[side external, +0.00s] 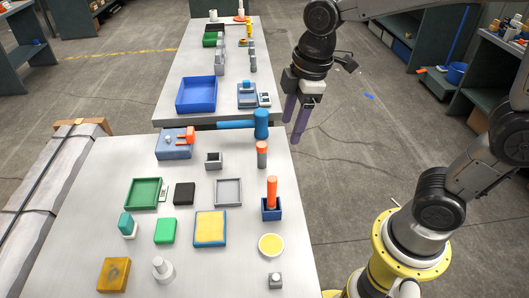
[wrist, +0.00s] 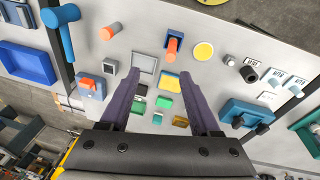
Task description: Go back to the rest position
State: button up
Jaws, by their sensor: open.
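My gripper (side external: 296,118) has two purple fingers that point down. In the side external view it shows to the right of the metal tables, seen against the floor. In the wrist view the fingertips of my gripper (wrist: 160,75) are spread wide apart. Nothing is between the fingers in the side external view. The near table (side external: 100,170) with its parts shows beyond the fingers in the wrist view (wrist: 215,20), at some distance.
A blue hammer-shaped piece (side external: 260,124) lies at the near table's back edge. A blue bin (side external: 197,95) sits on the far table.

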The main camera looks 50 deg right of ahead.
jog(key=s+d+r+m+t, duration=0.1)
jog(key=s+d+m, duration=0.1)
jog(key=s+m, duration=0.3)
jog(key=s+d+m+t, duration=0.2)
jog(key=s+m, duration=0.3)
jog(key=s, duration=0.4)
jog(key=shift+d+r+m, duration=0.3)
jog(key=shift+d+r, duration=0.05)
jog(key=shift+d, duration=0.1)
